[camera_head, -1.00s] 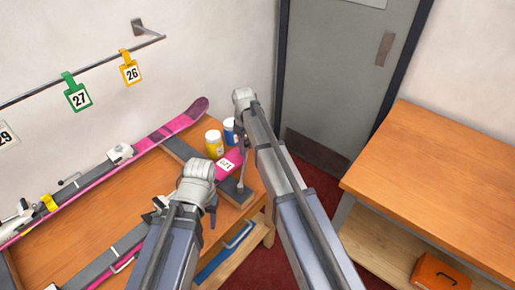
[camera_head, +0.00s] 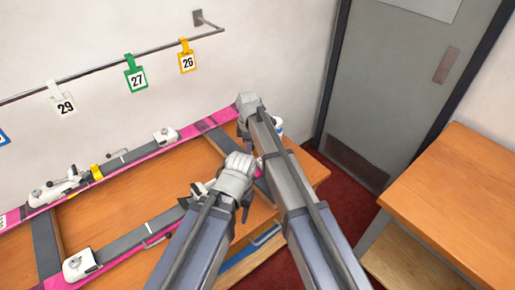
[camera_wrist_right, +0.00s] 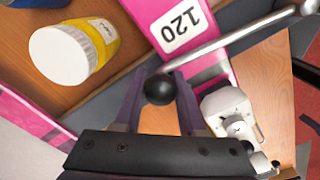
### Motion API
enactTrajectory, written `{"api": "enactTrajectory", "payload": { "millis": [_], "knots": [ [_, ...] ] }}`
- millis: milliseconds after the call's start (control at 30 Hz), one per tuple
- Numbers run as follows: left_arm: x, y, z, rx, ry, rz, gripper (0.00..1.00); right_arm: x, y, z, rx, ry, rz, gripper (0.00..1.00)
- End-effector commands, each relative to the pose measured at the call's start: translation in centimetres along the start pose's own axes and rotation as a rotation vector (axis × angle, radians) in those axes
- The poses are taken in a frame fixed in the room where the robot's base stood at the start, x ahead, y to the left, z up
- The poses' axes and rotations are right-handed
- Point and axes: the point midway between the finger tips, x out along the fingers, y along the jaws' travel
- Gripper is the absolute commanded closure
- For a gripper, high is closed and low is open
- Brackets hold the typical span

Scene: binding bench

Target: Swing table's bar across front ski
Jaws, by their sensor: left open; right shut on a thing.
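My right gripper (camera_wrist_right: 160,98) is closed around a black ball knob (camera_wrist_right: 159,89) on the end of a slim metal bar (camera_wrist_right: 235,38). The bar runs from the knob to the upper right in the right wrist view, crossing the pink front ski with the number 120 label (camera_wrist_right: 180,24). In the head view the front ski (camera_head: 130,243) lies along the bench's near side, its right end hidden by my arms. My left gripper (camera_head: 246,208) is open and empty above the ski's right part.
A second pink ski (camera_head: 140,160) lies along the back of the bench (camera_head: 110,205). A yellow jar with a white lid (camera_wrist_right: 75,52) stands close to my right gripper. Number tags hang from a wall rail (camera_head: 110,73). Another table (camera_head: 460,200) stands at right.

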Motion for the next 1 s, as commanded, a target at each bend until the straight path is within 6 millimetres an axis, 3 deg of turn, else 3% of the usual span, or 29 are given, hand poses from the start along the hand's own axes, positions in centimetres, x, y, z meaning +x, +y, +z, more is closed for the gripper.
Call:
{"api": "enactTrajectory", "payload": {
  "millis": [233,833,867,1000],
  "knots": [
    [0.1,0.0,0.0,0.0,0.0,0.0,0.5,0.1,-1.4,-0.8,-0.086,-0.006,-0.008,1.0],
    [0.0,0.0,0.0,0.0,0.0,0.0,0.5,0.0,-1.6,-1.1,-0.119,-0.009,-0.007,1.0],
    [0.0,0.0,0.0,0.0,0.0,0.0,0.5,0.0,-1.6,-1.1,-0.119,-0.009,-0.007,0.59],
    [0.0,0.0,0.0,0.0,0.0,0.0,0.5,0.0,-1.6,-1.2,-0.118,-0.008,-0.007,0.43]
  ]
}}
